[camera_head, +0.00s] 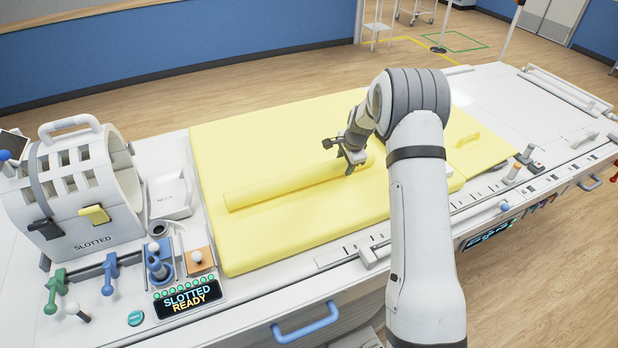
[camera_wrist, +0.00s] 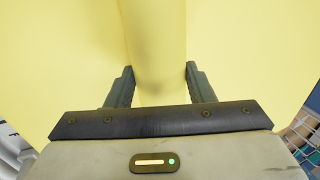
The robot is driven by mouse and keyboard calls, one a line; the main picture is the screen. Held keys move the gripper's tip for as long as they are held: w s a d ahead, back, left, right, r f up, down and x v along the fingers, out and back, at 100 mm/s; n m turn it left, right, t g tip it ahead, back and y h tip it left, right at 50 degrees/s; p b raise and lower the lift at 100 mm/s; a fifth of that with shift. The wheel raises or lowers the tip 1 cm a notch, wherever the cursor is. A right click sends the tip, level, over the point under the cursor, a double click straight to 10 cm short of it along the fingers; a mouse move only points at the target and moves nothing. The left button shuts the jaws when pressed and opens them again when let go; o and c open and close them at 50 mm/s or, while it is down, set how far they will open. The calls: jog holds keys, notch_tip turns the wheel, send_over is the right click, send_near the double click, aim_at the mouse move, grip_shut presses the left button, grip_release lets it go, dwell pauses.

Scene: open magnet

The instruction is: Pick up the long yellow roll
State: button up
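The long yellow roll (camera_head: 285,186) lies on the yellow pad (camera_head: 290,122) in the head view, running from lower left to upper right. My gripper (camera_head: 350,160) is at the roll's right end, pointing down at it. In the wrist view the roll (camera_wrist: 157,45) runs between the two fingers of my gripper (camera_wrist: 160,82). The fingers stand wide apart, one on each side of the roll, with their tips close to its sides. I see no clear grip on it. My arm hides part of the pad to the right of the roll.
A white slotted coil (camera_head: 75,190) stands left of the pad, with a white tray (camera_head: 170,195) beside it. Knobs, handles and a display (camera_head: 187,297) sit at the front left.

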jog(key=c, duration=0.5)
jog(key=shift+r, duration=0.1)
